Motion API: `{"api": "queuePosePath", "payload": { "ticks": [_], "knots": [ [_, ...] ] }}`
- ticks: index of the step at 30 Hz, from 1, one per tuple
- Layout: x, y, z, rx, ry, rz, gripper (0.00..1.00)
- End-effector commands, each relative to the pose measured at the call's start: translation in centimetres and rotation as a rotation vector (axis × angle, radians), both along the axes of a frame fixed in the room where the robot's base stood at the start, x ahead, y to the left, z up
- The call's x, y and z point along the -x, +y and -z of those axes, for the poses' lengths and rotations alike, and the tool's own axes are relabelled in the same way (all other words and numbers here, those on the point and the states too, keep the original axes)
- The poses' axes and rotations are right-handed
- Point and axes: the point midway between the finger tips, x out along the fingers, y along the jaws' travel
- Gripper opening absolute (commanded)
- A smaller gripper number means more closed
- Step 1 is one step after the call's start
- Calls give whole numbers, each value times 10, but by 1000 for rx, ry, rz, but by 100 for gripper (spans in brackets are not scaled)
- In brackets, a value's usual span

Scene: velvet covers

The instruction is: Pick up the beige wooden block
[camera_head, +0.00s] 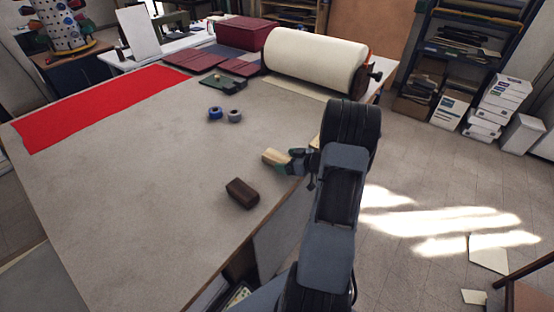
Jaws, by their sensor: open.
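The beige wooden block (273,157) lies on the large grey table (120,200), towards its right side. My gripper (288,158) is open at the block's right end. One fingertip overlaps that end in the picture, and I cannot tell whether it touches the block. My arm comes in from the lower right and hides part of the table edge behind it.
A dark brown block (242,193) lies nearer on the table. Blue tape (215,113) and grey tape (235,116) rolls lie farther back. A large cream roll (315,62) and red cloth (95,107) are at the back. The table's left middle is clear.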

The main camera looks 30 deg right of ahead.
Motion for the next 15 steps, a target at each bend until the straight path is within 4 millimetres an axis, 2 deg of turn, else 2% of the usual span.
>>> {"api": "queuePosePath", "payload": {
  "ticks": [6, 15],
  "knots": [
    [-20, 8, 8, 0, 1, -1, 88],
    [-23, 9, 10, 0, 0, 1, 88]
  ]
}}
